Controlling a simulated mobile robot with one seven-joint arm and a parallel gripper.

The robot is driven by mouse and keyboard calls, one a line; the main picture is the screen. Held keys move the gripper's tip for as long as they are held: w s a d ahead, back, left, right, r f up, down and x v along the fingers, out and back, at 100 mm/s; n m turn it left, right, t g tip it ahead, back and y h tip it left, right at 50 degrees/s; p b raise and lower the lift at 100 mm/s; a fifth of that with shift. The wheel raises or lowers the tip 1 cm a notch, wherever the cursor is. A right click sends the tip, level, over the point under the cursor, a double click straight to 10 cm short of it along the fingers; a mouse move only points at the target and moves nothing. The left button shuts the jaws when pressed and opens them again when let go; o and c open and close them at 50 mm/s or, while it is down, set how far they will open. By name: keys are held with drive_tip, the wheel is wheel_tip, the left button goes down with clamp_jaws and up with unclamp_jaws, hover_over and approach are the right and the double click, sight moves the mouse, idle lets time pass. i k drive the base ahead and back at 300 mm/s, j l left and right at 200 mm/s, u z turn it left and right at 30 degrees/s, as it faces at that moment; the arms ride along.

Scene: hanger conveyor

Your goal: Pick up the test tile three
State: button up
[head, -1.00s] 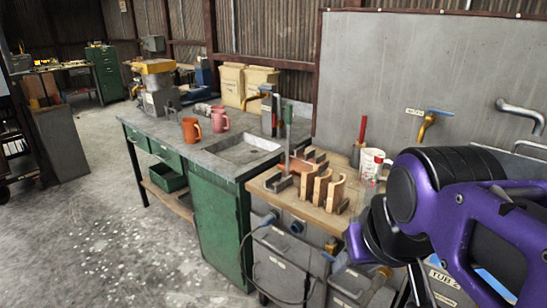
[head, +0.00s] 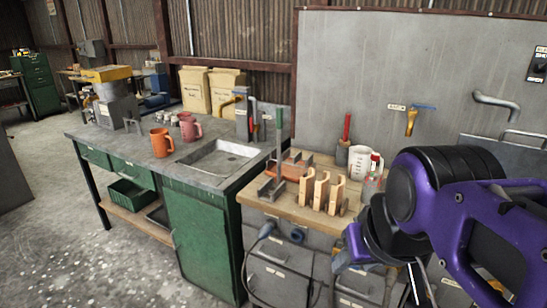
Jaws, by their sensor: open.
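Three tan, curved upright pieces that look like test tiles stand in a row on the wooden bench top: a left one (head: 307,187), a middle one (head: 321,191) and a right one (head: 337,196). Any marking on them is too small to read, so I cannot tell which is tile three. They stand apart from my arm, which fills the right side of the head view. My gripper's fingers do not show in the head view.
A reddish piece (head: 290,170) and a grey stand with a green rod (head: 279,150) sit beside the tiles. A white jug (head: 359,162) and a red-handled tool (head: 346,128) stand behind.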

sight(307, 183)
drive_tip(key=i+j+z, duration=0.2)
drive_tip(key=j, duration=0.15)
drive_tip(key=i+j+z, duration=0.1)
drive_tip(key=j+z, duration=0.15)
drive_tip(key=j, duration=0.15)
drive_tip(key=i+j+z, duration=0.45)
drive_tip(key=j, duration=0.2)
